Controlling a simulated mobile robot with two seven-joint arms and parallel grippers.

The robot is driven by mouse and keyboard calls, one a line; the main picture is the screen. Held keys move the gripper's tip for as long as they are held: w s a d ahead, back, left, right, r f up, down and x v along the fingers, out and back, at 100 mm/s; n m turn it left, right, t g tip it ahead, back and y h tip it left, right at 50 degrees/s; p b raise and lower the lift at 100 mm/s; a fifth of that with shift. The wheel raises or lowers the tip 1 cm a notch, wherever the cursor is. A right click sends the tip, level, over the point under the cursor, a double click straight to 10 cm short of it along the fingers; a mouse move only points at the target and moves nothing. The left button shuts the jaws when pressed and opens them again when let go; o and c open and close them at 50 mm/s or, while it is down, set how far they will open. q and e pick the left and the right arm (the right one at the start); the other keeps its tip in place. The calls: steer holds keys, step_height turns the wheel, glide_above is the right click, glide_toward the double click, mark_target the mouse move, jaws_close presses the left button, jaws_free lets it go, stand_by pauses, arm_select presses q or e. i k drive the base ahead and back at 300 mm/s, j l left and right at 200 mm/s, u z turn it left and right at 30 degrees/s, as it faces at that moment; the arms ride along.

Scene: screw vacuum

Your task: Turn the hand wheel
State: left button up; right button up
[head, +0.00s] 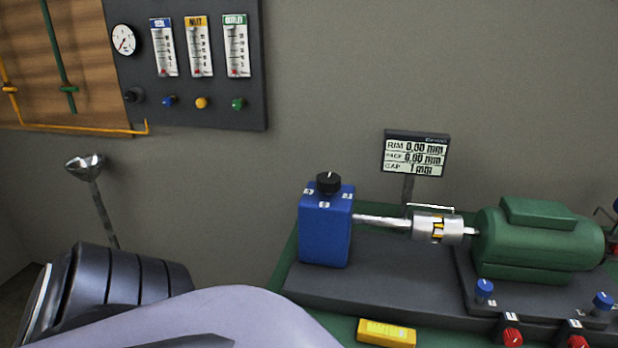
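I cannot clearly make out a hand wheel in the head view. A black round knob (328,183) sits on top of a blue box (325,232), with small white marks around it. A silver shaft (382,221) runs right from the box to a silver coupling (437,228) and a green motor (537,236). A partly cut-off fitting shows at the right edge, too little of it to identify. Neither gripper is in view; a large pale arm link of mine fills the lower left and hides what is behind it.
A dark gauge panel (197,122) with coloured knobs hangs on the wall. A display (415,154) stands behind the shaft. Red knobs (512,337) and blue knobs (484,289) surround the motor base. A yellow block (386,333) lies in front. A silver-headed rod (86,166) stands left.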

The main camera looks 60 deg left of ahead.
mark_target(327, 183)
steer(key=k+j, duration=0.2)
steer(key=j, duration=0.15)
steer(key=k+j, duration=0.2)
steer(key=j, duration=0.15)
steer(key=k+j, duration=0.2)
steer(key=j, duration=0.15)
steer(key=k+j, duration=0.15)
steer(key=j, duration=0.2)
